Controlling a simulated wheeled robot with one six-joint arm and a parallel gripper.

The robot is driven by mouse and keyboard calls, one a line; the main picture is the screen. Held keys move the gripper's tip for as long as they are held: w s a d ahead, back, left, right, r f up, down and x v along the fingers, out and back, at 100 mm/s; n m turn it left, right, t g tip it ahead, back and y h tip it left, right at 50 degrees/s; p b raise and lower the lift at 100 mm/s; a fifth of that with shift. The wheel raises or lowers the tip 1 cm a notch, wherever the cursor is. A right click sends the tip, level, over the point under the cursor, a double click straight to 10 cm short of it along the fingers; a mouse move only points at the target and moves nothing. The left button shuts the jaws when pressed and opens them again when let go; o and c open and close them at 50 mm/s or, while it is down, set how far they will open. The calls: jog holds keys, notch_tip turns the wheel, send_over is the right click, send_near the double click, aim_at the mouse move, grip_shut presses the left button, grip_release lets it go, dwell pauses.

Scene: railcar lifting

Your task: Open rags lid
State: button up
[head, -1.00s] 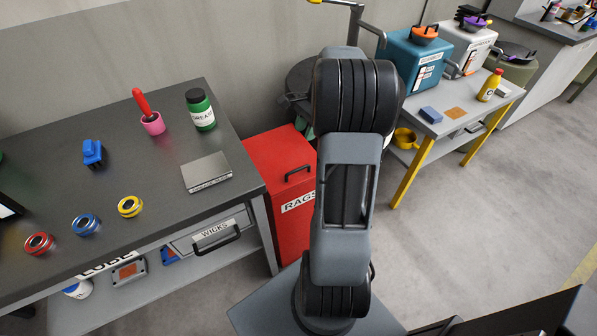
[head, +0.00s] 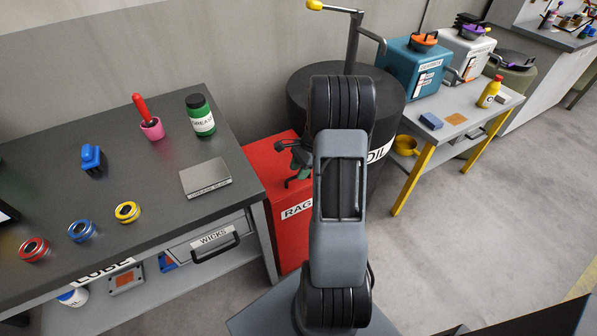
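The red RAGS bin (head: 288,236) stands right of the dark workbench, partly hidden behind my arm. Its red lid (head: 262,156) looks shut. My gripper (head: 291,163) is over the lid, near where its dark handle sits. The handle is hidden behind the gripper and arm, and I cannot tell whether they touch. The gripper is small and partly covered by my arm, so its opening is unclear.
The workbench (head: 60,150) with jars, rings and a metal plate stands close left. A black OIL drum (head: 390,105) with a pump is behind the arm. A yellow-legged table (head: 455,130) stands right; the floor there is open.

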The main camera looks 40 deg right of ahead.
jog(key=shift+a+f, duration=0.2)
jog(key=shift+f, duration=0.25)
jog(key=shift+c, duration=0.2)
grip_shut()
